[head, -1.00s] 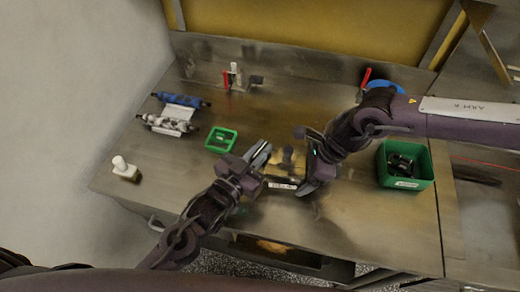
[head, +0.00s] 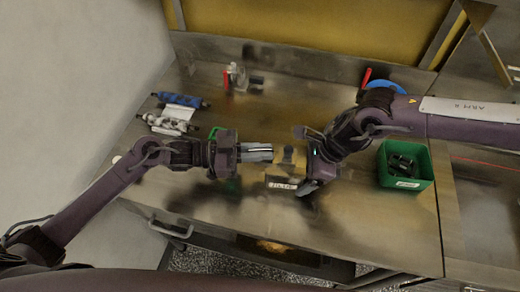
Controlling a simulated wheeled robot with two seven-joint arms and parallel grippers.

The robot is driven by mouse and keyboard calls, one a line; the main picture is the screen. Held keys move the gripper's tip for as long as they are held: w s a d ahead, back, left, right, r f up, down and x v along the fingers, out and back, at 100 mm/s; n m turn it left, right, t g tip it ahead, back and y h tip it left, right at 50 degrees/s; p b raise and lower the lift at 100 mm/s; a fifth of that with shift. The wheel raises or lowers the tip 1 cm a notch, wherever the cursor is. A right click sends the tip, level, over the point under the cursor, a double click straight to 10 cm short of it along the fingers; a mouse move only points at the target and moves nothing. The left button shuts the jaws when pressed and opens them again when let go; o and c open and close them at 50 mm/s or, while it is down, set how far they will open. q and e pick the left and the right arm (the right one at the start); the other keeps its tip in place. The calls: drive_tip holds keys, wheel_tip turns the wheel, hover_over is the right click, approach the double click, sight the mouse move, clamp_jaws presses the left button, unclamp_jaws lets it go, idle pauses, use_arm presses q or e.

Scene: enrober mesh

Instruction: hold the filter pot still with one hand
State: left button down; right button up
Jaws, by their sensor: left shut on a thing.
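The filter pot (head: 287,158), a small shiny brownish metal thing, stands near the middle of the steel bench, with a white label (head: 283,185) at its front. My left gripper (head: 268,152) reaches in from the left with its fingers close together at the pot's left side. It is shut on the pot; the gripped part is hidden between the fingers. My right gripper (head: 304,160) is at the pot's right side with its fingers spread apart. Whether it touches the pot cannot be told.
A green bin (head: 430,172) with dark parts stands at the right. Blue and white rollers (head: 178,110) lie at the left. A small green frame (head: 216,132) is partly hidden behind my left gripper. A clamp-like fixture (head: 237,76) and a blue disc (head: 385,84) are at the back.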

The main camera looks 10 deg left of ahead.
use_arm(q)
drive_tip(key=shift+m+g, duration=1)
drive_tip(key=shift+g, duration=0.6)
use_arm(e)
drive_tip(key=shift+a, duration=0.1)
use_arm(q)
drive_tip(key=c, duration=1.5)
unclamp_jaws()
drive_tip(key=shift+a, duration=0.15)
drive_tip(key=a, duration=1.1)
drive_tip(key=shift+w+a, duration=0.15)
drive_tip(key=shift+a, duration=0.25)
